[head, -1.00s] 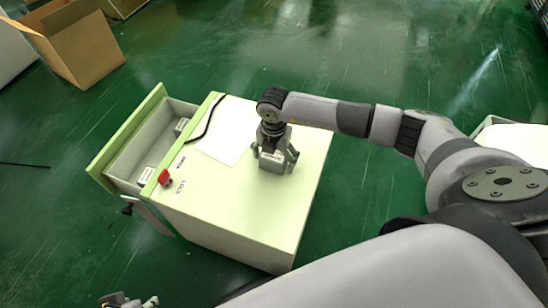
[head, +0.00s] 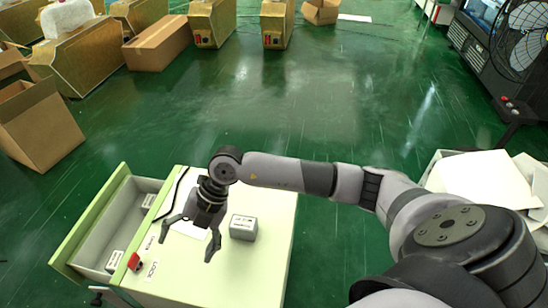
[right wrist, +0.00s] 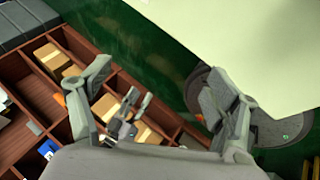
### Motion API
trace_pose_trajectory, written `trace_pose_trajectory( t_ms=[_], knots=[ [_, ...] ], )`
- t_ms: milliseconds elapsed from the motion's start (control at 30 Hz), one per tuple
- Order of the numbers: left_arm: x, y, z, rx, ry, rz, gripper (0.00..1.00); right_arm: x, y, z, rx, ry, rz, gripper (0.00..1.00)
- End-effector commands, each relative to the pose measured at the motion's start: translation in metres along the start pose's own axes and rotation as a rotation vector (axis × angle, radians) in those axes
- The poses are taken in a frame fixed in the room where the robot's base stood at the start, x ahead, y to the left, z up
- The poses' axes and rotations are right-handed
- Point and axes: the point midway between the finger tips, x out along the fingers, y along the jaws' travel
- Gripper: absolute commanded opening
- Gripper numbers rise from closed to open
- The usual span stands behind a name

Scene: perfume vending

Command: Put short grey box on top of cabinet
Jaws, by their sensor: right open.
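The short grey box (head: 243,227) stands upright on the pale top of the cabinet (head: 235,278), with printing on its front side. My right gripper (head: 188,248) is open and empty, just left of the box and apart from it. In the right wrist view its spread fingers (right wrist: 165,95) hold nothing, and the grey box does not show there. A small gripper shape between them, farther off, looks like my left gripper (right wrist: 134,102); its jaws are too small to judge.
The cabinet's green-fronted drawer (head: 92,225) stands open at the left, with small boxes inside. A red object (head: 134,262) sits near the cabinet's left edge. In the wrist view, a brown compartmented shelf (right wrist: 28,150) holds boxes. Green floor (head: 290,110) is clear beyond the cabinet.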

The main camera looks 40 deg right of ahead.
Motion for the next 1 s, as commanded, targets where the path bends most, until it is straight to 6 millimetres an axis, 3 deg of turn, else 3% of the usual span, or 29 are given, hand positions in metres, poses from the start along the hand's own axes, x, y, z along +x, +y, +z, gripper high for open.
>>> trace_pose_trajectory(
  t_ms=[33,100,200,300,367,433,567,633,733,833,900,1000],
  knots=[
    [0.000,0.000,0.000,0.000,0.000,0.000,0.40,0.009,0.028,-0.035,-0.020,0.106,0.159,0.82],
    [0.000,0.000,0.000,0.000,0.000,0.000,0.40,0.004,0.070,-0.071,-0.023,0.218,0.402,0.82],
    [0.000,0.000,0.000,0.000,-0.001,0.000,0.40,-0.027,0.122,-0.099,0.043,0.308,0.751,0.82],
    [0.000,0.000,0.000,0.000,-0.001,-0.001,0.40,-0.071,0.154,-0.095,0.187,0.316,1.074,0.82],
    [0.000,0.000,0.000,-0.001,-0.001,-0.001,0.40,-0.096,0.160,-0.078,0.311,0.282,1.242,0.82],
    [0.000,0.000,0.000,-0.001,-0.001,-0.001,0.40,-0.120,0.152,-0.048,0.487,0.206,1.403,0.82],
    [0.000,0.000,0.000,-0.001,-0.001,-0.001,0.40,-0.136,0.101,0.018,0.878,-0.011,1.567,0.82],
    [0.000,0.000,0.000,-0.001,-0.001,-0.001,0.40,-0.128,0.055,0.047,1.110,-0.153,1.569,0.82],
    [0.000,0.000,0.000,-0.001,-0.001,-0.001,0.40,-0.099,-0.025,0.069,1.443,-0.358,1.455,0.82],
    [-0.001,0.000,0.000,-0.001,-0.001,0.000,0.40,-0.059,-0.107,0.061,1.735,-0.524,1.226,0.82],
    [-0.001,0.000,0.000,-0.001,-0.001,0.000,0.40,-0.034,-0.156,0.041,1.890,-0.602,1.034,0.82],
    [-0.001,0.000,0.000,-0.001,0.000,0.000,0.40,-0.008,-0.206,0.005,2.035,-0.655,0.781,0.82]
  ],
)
